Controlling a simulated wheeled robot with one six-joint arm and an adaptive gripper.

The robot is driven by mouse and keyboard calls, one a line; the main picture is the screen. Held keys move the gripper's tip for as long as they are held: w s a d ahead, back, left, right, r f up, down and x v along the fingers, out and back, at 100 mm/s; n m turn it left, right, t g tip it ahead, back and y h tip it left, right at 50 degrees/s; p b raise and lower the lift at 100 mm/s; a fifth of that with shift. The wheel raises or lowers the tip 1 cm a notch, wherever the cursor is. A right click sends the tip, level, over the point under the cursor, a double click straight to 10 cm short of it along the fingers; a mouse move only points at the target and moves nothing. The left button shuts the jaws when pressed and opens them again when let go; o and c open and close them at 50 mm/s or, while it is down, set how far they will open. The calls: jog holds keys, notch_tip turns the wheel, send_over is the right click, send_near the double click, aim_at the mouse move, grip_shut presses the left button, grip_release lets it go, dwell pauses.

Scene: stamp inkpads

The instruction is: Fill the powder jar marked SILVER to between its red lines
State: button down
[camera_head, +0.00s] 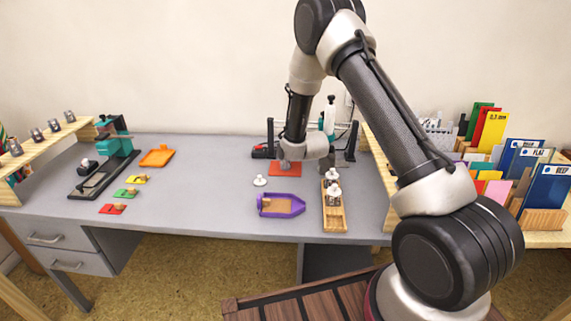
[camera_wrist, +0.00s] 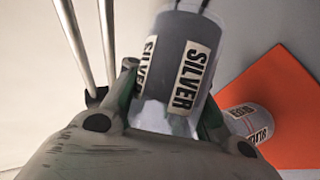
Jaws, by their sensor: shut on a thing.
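My gripper (camera_wrist: 168,88) is shut on a grey container (camera_wrist: 172,50) with white labels reading SILVER, in the wrist view. The container is greyish above and paler between the fingers. A smaller pale jar (camera_wrist: 246,122) with a label and reddish marks stands beside it on an orange-red mat (camera_wrist: 292,95). Its label is turned away and too unclear to read surely, and its powder level cannot be told. In the head view the mat (camera_head: 285,170) lies at the back middle of the desk, under my arm's end, which hides most of the container.
A white lid-like piece (camera_head: 260,181) lies left of the mat. A purple tray (camera_head: 281,206) and a wooden rack (camera_head: 334,218) with white-topped items stand in front. A dark stand (camera_head: 352,140) rises behind at the right. The desk's left-middle (camera_head: 200,190) is clear.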

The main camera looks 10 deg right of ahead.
jog(key=shift+w+d+f+n+t+h, duration=0.15)
jog(key=shift+f+n+t+h, duration=0.15)
jog(key=shift+n+t, duration=0.15)
dwell(0.8)
dwell(2.9)
jog(key=shift+r+m+g+y, duration=0.4)
jog(key=shift+r+m+g, duration=0.15)
jog(key=shift+m, duration=0.1)
jog(key=shift+s+a+r+m+y, duration=0.1)
jog(key=shift+s+a+m+y, duration=0.1)
jog(key=shift+a+m+y, duration=0.15)
jog(key=s+a+r+m+g+y, duration=0.2)
jog(key=a+r+m+g+y, duration=0.1)
jog(key=m+y, duration=0.3)
jog(key=shift+a+r+m+g, duration=0.3)
jog(key=shift+a+r+m, duration=0.1)
jog(key=shift+r+m, duration=0.45)
